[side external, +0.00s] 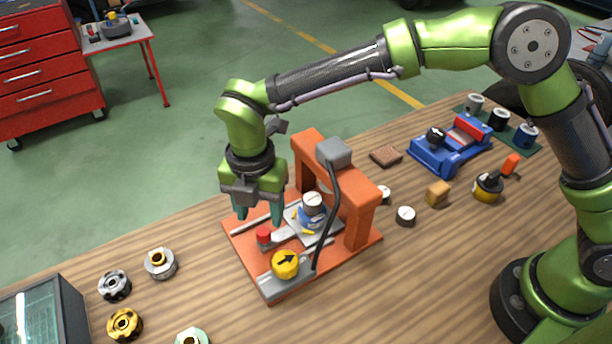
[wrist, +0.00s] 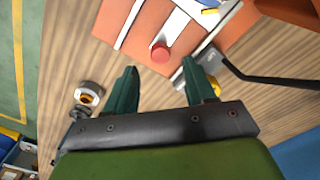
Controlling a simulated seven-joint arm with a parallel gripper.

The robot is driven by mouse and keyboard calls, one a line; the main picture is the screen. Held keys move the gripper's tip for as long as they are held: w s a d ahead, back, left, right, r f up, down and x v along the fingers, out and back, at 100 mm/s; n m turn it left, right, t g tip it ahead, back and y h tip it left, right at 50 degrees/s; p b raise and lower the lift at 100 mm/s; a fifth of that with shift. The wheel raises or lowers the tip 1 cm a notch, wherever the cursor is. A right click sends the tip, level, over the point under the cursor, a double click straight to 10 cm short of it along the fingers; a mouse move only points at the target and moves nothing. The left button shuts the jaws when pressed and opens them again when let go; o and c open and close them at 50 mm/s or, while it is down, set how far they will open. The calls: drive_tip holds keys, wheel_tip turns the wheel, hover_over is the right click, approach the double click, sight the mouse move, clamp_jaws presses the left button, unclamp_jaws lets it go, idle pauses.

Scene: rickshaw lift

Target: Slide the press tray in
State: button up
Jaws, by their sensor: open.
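The press (side external: 325,170) is an orange frame on an orange base plate with white rails. The press tray (side external: 318,238) is a light grey plate on the rails, at the front of the frame's opening, carrying a blue and silver part (side external: 312,215). A grey arm runs from the tray to a red knob (side external: 263,235); the knob also shows in the wrist view (wrist: 160,52). My gripper (side external: 258,220) is open and empty, its green fingers pointing down close to the knob. In the wrist view the fingers (wrist: 165,82) are spread apart, with the knob beyond their tips, between them.
A yellow knob with a black arrow (side external: 286,264) sits on the base's front corner, with a black cable beside it. Several ring-shaped parts (side external: 160,262) lie to the left. A blue vise (side external: 450,145) and small parts lie to the right. The front middle of the table is clear.

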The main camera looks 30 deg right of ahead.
sight(263, 231)
wheel_tip(263, 231, up, 12)
drive_tip(key=shift+r, duration=0.2)
drive_tip(key=shift+f, duration=0.1)
wheel_tip(263, 231, down, 17)
drive_tip(key=shift+r, duration=0.1)
idle(0.7)
clamp_jaws()
